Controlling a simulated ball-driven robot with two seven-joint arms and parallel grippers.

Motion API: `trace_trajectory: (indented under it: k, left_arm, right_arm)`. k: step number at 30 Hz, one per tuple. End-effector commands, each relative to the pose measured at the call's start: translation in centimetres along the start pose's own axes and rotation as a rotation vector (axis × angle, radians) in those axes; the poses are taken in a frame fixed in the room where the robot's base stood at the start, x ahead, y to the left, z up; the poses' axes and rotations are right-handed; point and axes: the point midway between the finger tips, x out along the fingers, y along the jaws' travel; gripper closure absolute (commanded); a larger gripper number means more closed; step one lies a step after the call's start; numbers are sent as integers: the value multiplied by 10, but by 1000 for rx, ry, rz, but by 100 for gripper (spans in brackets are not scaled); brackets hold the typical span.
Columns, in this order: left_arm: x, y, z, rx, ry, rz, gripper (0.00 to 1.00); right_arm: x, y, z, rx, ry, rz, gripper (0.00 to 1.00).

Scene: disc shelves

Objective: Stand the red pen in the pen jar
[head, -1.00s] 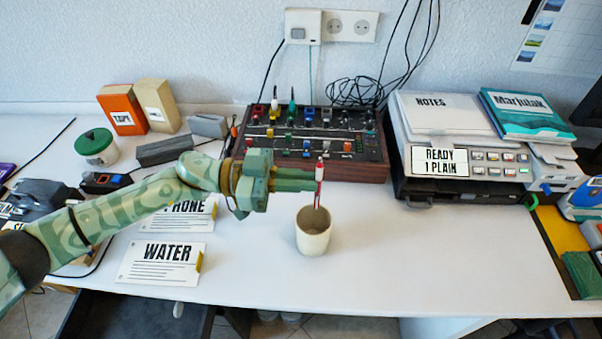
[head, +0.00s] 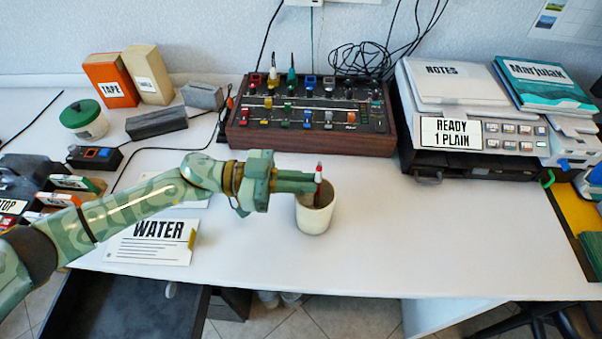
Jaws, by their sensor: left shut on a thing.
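The pen's lower part is inside the mouth of the cream pen jar (head: 315,218), which stands on the white desk (head: 420,235). The jar's rim hides the pen's lower end, so I cannot tell whether it touches the bottom. The gripper's fingers are just above the jar's rim. My right gripper is not in view.
A mixer panel (head: 310,142) stands behind the jar, and a printer (head: 485,160) with papers at the back right. The desk right of the jar is clear.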

Motion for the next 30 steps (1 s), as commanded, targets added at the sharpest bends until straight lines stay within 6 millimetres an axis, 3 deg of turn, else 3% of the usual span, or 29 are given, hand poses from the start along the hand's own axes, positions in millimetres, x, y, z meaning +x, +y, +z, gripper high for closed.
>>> trace_trajectory:
  k: [12, 15, 16, 30]
  left_arm:
    - [0, 0, 4, 0, 0, 0, 100]
    - [0, 0, 4, 0, 0, 0, 69]
    - [0, 0, 4, 0, 0, 0, 66]
    - [-3, 0, 4, 0, -1, 0, 66]
  right_arm:
    - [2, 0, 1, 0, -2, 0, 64]
    - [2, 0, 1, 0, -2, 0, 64]
    - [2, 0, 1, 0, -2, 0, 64]
    - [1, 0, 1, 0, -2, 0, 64]
